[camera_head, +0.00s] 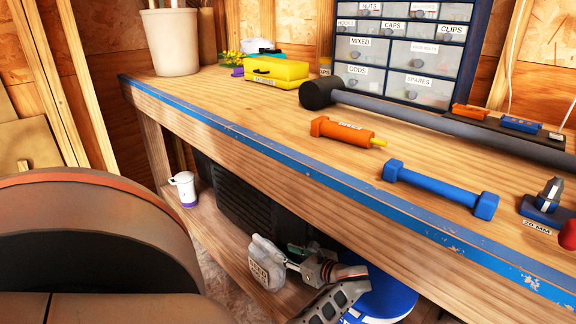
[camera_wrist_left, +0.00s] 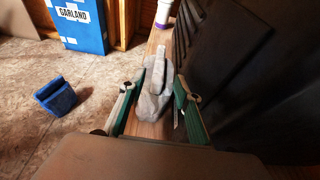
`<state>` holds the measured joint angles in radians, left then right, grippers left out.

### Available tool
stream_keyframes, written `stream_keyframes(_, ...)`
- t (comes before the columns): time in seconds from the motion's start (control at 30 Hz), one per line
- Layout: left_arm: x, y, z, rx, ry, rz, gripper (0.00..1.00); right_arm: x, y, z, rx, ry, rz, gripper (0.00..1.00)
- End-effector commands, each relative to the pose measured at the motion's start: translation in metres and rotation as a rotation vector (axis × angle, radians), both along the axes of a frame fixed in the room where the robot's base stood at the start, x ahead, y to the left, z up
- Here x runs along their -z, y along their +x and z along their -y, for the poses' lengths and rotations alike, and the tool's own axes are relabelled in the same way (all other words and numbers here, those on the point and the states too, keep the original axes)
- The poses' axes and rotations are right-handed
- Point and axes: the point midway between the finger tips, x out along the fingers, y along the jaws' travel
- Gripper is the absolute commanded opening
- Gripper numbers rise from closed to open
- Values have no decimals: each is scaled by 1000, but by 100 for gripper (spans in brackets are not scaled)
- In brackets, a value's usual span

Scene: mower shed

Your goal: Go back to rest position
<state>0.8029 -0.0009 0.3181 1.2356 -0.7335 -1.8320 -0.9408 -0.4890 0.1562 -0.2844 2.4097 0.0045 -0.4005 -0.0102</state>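My left gripper (camera_head: 292,262) is low beside the bench's lower shelf, under the bench top. It also shows in the left wrist view (camera_wrist_left: 160,95), where its green-padded fingers stand apart. A grey lumpy object with a printed label (camera_head: 266,262) lies at the fingers. In the wrist view this grey object (camera_wrist_left: 155,100) is between the two fingers, and I see gaps at its sides. Whether a finger touches it I cannot tell. My right gripper is not in either view.
The wooden workbench (camera_head: 215,95) runs above the gripper, with tools and drawers on top.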

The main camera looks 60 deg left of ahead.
Motion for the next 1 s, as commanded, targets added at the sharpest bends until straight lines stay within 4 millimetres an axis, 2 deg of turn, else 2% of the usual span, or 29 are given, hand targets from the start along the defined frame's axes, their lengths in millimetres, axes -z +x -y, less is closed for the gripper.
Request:
stream_keyframes(0.67,4,-1,0,13,-3,31,33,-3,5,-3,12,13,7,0)
stream_keyframes(0.87,32,-3,12,116,-55,269,33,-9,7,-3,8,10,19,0)
stream_keyframes(1.0,54,1,43,220,-163,517,33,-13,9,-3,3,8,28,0)
